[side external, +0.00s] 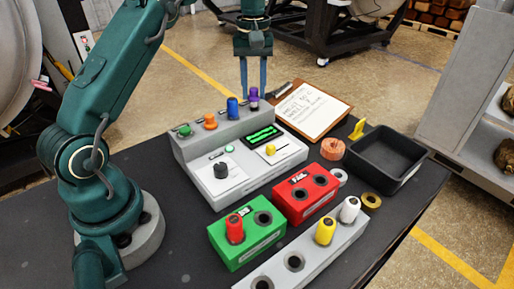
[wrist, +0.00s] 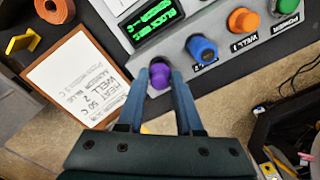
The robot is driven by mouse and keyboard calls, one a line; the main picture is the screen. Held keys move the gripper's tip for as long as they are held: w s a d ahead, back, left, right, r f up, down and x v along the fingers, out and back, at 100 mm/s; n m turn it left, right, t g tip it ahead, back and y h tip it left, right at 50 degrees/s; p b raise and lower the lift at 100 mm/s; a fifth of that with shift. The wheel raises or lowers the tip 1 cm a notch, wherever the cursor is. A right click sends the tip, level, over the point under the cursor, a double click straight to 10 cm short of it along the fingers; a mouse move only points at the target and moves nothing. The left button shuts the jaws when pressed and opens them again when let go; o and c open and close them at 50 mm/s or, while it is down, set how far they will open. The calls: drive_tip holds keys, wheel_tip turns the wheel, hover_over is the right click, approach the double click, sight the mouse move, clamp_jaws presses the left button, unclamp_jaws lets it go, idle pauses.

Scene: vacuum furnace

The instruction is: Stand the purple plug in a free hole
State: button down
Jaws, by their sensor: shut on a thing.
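The purple plug (side external: 254,99) is upright at the right end of the grey control panel's knob row. My gripper (side external: 253,93) points down from above and is shut on it. In the wrist view the purple plug (wrist: 160,77) sits between the two blue fingertips (wrist: 160,70). Its lower end is hidden, so I cannot tell whether it touches the panel. The green block (side external: 245,246) has a red plug (side external: 235,229) and a free hole. The red block (side external: 306,195) has two free holes. The grey rail (side external: 277,272) holds a yellow plug (side external: 325,230) and a white plug (side external: 349,209), with free holes nearer the front.
The control panel (side external: 190,165) carries green, orange and blue knobs (side external: 232,108). A clipboard (side external: 311,108) lies behind it. A black tray (side external: 385,158), orange roll (side external: 332,149) and brass ring (side external: 371,200) stand right of the blocks.

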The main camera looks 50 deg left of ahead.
drive_tip(key=shift+f, duration=0.4)
drive_tip(key=shift+f, duration=0.35)
drive_tip(key=shift+f, duration=0.4)
idle(0.6)
drive_tip(key=shift+c, duration=0.4)
unclamp_jaws()
drive_tip(key=shift+r, duration=2.5)
